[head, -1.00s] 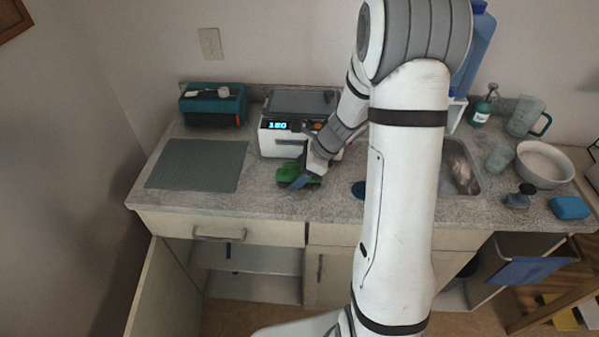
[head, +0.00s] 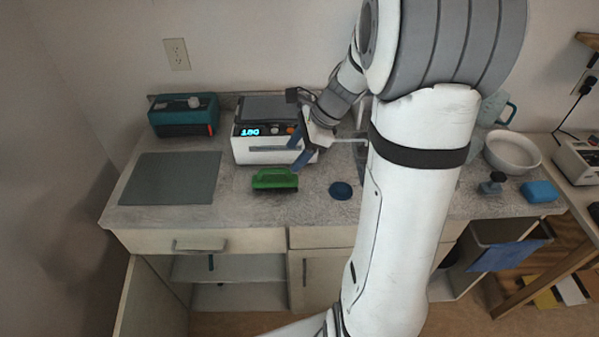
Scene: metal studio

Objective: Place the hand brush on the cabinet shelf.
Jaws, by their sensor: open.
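The green hand brush (head: 274,179) lies on the speckled countertop, in front of the white device with a lit display. Its handle faces up and its dark bristles face down. My gripper (head: 278,156) is open and empty above and just behind the brush, apart from it, with its fingers spread in front of the white device. Below the counter on the left, the cabinet shelf (head: 240,271) shows inside an open cabinet. The door (head: 158,300) of that cabinet stands open to the left.
A grey mat (head: 170,178), a teal box (head: 184,116) and the white device (head: 262,156) stand left and behind. A dark blue disc (head: 341,190) lies right of the brush. A closed drawer (head: 200,243) is above the shelf. My arm hides much of the sink.

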